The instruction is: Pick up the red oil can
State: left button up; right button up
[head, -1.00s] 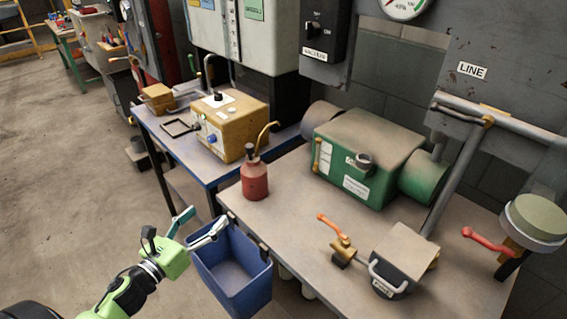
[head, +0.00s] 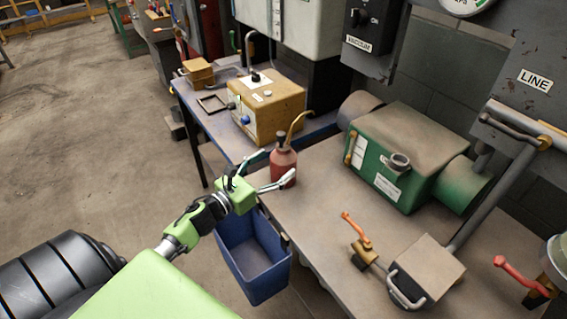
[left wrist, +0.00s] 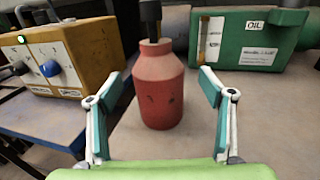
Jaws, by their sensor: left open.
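In the left wrist view the can (left wrist: 160,92) stands centred ahead, between the two teal-padded fingers of the open gripper (left wrist: 160,102). Gaps show between the can and both fingers there. The can's top is cut off in that view. My right gripper does not show.
A blue bin (head: 252,262) hangs at the bench edge below my left gripper. A green oil-labelled machine (head: 405,150) stands behind and right of the can. A yellow box (head: 267,107) sits on the blue table.

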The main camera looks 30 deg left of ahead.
aim_at(283, 156)
pick_arm(q)
jog(key=w, duration=0.2)
jog(key=w+p, duration=0.1)
jog(key=w, duration=0.1)
jog(key=shift+d+r, duration=0.15)
jog(key=shift+w, duration=0.25)
jog(key=shift+d, duration=0.1)
jog(key=c, duration=1.5)
jog(key=shift+c, duration=0.2)
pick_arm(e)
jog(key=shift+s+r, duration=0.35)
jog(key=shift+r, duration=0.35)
pick_arm(q)
jog(key=shift+r, duration=0.15)
